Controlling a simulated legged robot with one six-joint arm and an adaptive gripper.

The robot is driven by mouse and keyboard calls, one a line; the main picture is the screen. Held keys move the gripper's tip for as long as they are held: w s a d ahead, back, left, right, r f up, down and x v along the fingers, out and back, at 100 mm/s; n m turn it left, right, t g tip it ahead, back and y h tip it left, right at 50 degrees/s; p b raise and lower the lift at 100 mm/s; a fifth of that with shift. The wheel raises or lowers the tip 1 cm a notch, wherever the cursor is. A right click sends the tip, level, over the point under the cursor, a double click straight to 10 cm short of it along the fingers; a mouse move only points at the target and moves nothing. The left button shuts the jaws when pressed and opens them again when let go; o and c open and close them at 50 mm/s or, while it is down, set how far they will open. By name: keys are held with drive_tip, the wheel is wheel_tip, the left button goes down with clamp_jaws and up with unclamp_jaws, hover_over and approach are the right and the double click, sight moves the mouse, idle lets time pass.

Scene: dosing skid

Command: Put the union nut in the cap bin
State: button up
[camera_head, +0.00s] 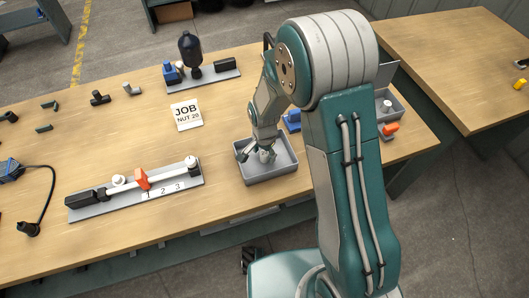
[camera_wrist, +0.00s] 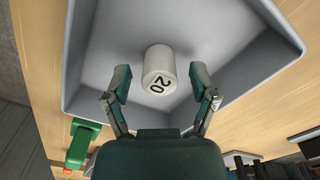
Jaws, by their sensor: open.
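The union nut is a white cylinder marked 20 (camera_wrist: 158,70) in the wrist view, inside a grey open bin (camera_wrist: 88,55). This looks like the cap bin, though no label shows on it. The same bin (camera_head: 268,180) sits near the table's front edge in the head view. My gripper (camera_wrist: 160,88) is open over the bin, with one finger on each side of the nut and gaps visible at both sides. In the head view my gripper (camera_head: 262,152) reaches down into the bin and mostly hides the nut. Whether the nut rests flat on the bin floor is hard to tell.
A rail fixture (camera_head: 140,190) with an orange clamp and numbers 1, 2, 3 lies left of the bin. A card (camera_head: 187,115) reads JOB NUT 20. A dark bottle assembly (camera_head: 191,55) stands behind. Another grey tray (camera_head: 398,108) is partly hidden by my arm.

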wheel_tip(320, 180, up, 12)
idle(0.4)
wheel_tip(320, 180, up, 14)
drive_tip(key=f+n+t, duration=0.1)
drive_tip(key=n+t, duration=0.2)
drive_tip(key=n, duration=0.1)
hover_over(265, 153)
drive_tip(key=s+d, duration=0.7)
drive_tip(key=s+d+r+n+t, duration=0.1)
drive_tip(key=s+d+r+n, duration=0.1)
drive_tip(key=s, duration=0.4)
drive_tip(key=s+d+r+n+t, duration=0.1)
drive_tip(key=s+d+r+n, duration=0.1)
drive_tip(key=s, duration=0.4)
drive_tip(key=shift+d+r+t, duration=0.3)
drive_tip(key=shift+d+r, duration=0.45)
drive_tip(key=shift+r, duration=0.45)
